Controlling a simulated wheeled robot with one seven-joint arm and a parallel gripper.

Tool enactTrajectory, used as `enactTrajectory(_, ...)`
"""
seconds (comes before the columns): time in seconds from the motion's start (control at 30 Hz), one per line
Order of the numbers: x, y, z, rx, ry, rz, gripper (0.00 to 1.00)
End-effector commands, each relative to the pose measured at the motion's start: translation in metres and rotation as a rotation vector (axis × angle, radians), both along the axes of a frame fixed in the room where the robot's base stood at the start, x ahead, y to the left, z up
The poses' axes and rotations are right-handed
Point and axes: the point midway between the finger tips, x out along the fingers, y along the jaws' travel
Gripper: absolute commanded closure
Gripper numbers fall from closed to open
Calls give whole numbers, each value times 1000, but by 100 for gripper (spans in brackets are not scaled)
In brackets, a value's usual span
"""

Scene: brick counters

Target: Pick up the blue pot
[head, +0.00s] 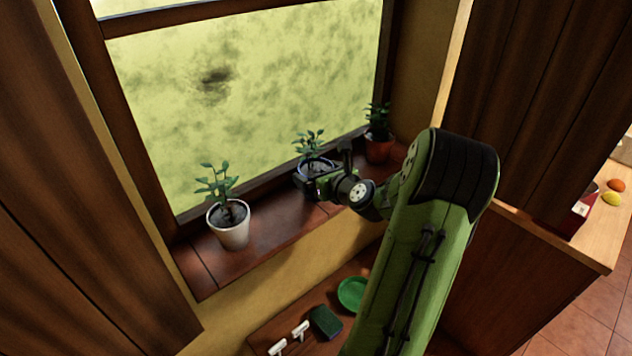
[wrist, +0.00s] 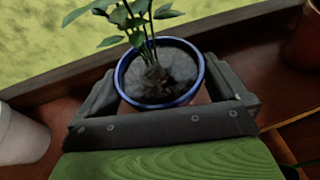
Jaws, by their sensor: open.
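The blue pot (wrist: 121,84) holds a leafy plant and dark soil, and its blue rim shows clearly in the wrist view. In the head view the blue pot (head: 318,163) stands on the window sill, partly hidden by my gripper (head: 314,184). In the wrist view my gripper (wrist: 162,92) is open, with one finger on the left and one on the right side of the pot. The pot is upright between the fingers. I cannot tell whether the fingers touch it.
A white potted plant (head: 231,226) stands left on the wooden sill (head: 265,239), and a red-orange pot (head: 379,150) stands right. The window is close behind. Below are a green bowl (head: 352,292) and a dark sponge-like block (head: 326,322). Wooden cabinets flank the sill.

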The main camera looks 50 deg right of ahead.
Motion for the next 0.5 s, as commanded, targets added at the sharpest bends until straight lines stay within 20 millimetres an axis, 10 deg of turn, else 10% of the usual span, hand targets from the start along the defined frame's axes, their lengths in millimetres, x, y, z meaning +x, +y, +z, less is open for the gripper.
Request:
enactTrajectory(0.3, 14, -4, -5, 0, 0, -1, 0)
enactTrajectory(0.5, 13, -4, -5, -1, 0, 0, 29)
